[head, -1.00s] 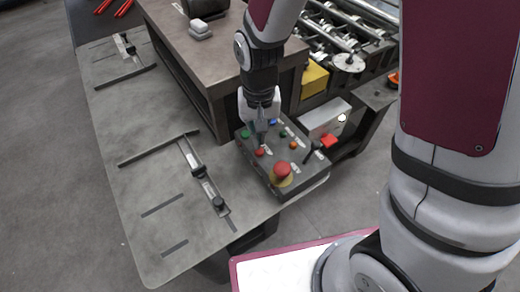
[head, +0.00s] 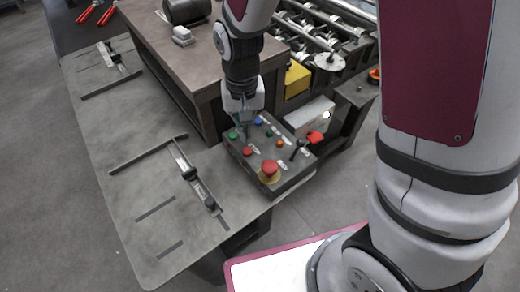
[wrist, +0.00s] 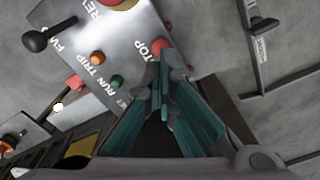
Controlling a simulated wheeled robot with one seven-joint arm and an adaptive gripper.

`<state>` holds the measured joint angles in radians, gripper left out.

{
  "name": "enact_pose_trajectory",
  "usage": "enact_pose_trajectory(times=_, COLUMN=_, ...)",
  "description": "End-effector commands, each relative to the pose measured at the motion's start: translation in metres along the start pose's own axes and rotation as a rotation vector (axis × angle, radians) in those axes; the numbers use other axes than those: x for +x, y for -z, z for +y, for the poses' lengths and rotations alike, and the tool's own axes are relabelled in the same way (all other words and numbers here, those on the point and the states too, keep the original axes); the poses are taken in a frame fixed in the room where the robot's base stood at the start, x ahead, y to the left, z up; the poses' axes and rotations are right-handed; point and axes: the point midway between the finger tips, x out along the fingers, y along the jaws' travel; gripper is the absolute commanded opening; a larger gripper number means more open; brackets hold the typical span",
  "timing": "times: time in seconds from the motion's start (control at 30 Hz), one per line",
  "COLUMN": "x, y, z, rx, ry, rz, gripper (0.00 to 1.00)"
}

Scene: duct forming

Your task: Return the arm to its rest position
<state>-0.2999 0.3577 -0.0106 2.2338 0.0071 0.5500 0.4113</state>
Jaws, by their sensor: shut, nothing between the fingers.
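My gripper (head: 247,134) is shut and empty, pointing down over the far-left part of the dark control box (head: 287,184). In the wrist view its teal fingers (wrist: 160,83) are together, in front of the control panel (wrist: 133,65) near the red STOP button (wrist: 158,46). I cannot tell whether the fingertips touch the panel. My arm comes down from the top of the head view. The box carries a large red mushroom button (head: 269,168), several small coloured buttons and a black lever (head: 299,146).
The box sits at the right edge of a grey table (head: 120,190) with metal guides (head: 188,172). A raised brown bench (head: 170,50) stands behind it. A roller machine (head: 325,45) and a yellow block (head: 297,79) are at the back right. Open floor lies to the left.

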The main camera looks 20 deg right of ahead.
Motion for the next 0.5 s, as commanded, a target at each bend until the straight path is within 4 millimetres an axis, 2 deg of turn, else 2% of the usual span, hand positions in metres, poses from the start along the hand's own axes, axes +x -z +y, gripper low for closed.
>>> enact_pose_trajectory(times=0.33, x=-0.003, y=0.000, z=0.001, rx=-0.001, ry=0.002, rz=0.005, gripper=0.00)
enact_pose_trajectory(times=0.5, x=-0.033, y=0.000, z=0.011, rx=-0.007, ry=0.019, rz=0.043, gripper=0.00)
